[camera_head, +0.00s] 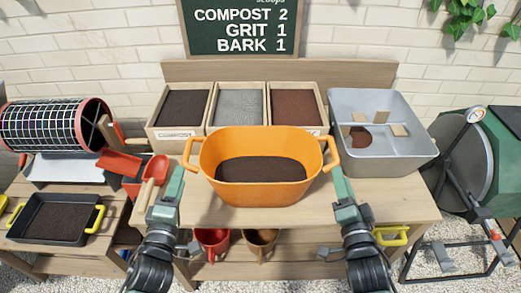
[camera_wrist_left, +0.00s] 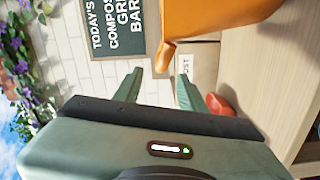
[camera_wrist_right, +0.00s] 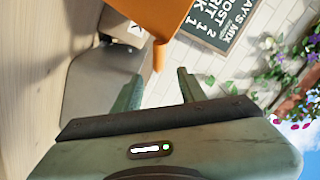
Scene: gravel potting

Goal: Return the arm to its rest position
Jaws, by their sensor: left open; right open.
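My left gripper (camera_head: 175,180) is open and empty, close to the left handle of the orange tub (camera_head: 262,195). My right gripper (camera_head: 342,183) is open and empty, close to the tub's right handle. The tub stands on the wooden bench (camera_head: 385,200) with dark material inside. In the left wrist view, an orange handle (camera_wrist_left: 164,56) appears just beyond the open fingers (camera_wrist_left: 160,88). In the right wrist view, the other handle (camera_wrist_right: 159,55) appears beyond the open fingers (camera_wrist_right: 161,86). I cannot tell whether any finger touches a handle.
Behind the tub are bins of compost (camera_head: 181,106), grit (camera_head: 238,105) and bark (camera_head: 296,105), and a grey basin (camera_head: 390,158). A red scoop (camera_head: 155,172) lies left of the tub. A red pot (camera_head: 212,241) and brown pot (camera_head: 261,243) are below. A green drum (camera_head: 500,145) stands right.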

